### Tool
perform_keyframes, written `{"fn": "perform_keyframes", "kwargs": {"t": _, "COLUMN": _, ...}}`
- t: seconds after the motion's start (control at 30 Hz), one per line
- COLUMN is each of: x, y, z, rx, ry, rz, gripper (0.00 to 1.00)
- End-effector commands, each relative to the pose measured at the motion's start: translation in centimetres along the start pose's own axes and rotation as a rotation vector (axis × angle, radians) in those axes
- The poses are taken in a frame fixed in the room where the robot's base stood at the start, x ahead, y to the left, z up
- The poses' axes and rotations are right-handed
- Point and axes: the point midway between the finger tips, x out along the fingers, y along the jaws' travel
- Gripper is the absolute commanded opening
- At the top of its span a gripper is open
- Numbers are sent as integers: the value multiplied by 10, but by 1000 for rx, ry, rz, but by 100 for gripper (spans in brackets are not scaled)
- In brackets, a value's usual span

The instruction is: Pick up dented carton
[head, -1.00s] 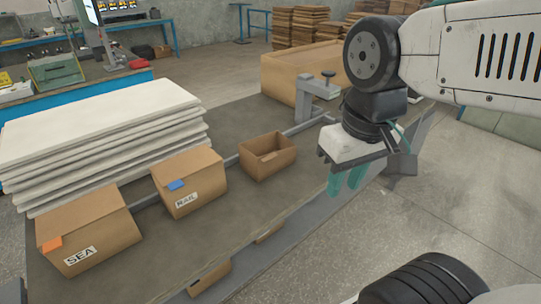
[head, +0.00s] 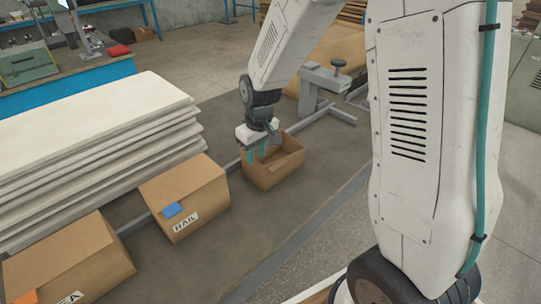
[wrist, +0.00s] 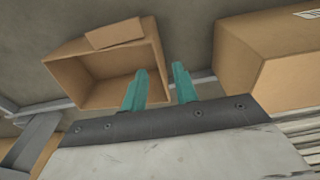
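In the wrist view, the carton (wrist: 115,34) lies left of centre. My gripper (wrist: 160,69) is open there, with the left finger over the carton's opening and the right finger outside its side wall. The wall shows between the fingers, with gaps. I cannot tell whether they touch it.
A second labelled carton (head: 70,262) is farther left. White stacked boards (head: 100,150) lie behind. A grey clamp-like fixture (head: 318,85) stands beyond the open carton.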

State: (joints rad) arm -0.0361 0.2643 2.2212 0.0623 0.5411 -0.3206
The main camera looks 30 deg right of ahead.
Motion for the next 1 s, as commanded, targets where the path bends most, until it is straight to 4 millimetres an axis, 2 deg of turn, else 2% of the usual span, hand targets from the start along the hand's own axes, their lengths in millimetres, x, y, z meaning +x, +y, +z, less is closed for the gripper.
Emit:
{"fn": "perform_keyframes", "kwargs": {"t": 0.37, "x": 41, "y": -5, "z": -2, "rx": -9, "ry": -3, "rz": -2, "gripper": 29}}
{"fn": "perform_keyframes", "kwargs": {"t": 0.6, "x": 75, "y": -5, "z": -1, "rx": -10, "ry": -1, "rz": -2, "gripper": 29}}
{"fn": "perform_keyframes", "kwargs": {"t": 0.9, "x": 82, "y": -5, "z": -2, "rx": -10, "ry": 2, "rz": -1, "gripper": 29}}
{"fn": "perform_keyframes", "kwargs": {"t": 0.93, "x": 82, "y": -5, "z": -2, "rx": -10, "ry": 2, "rz": -1, "gripper": 26}}
{"fn": "perform_keyframes", "kwargs": {"t": 1.0, "x": 82, "y": -4, "z": -2, "rx": -9, "ry": 1, "rz": -1, "gripper": 7}}
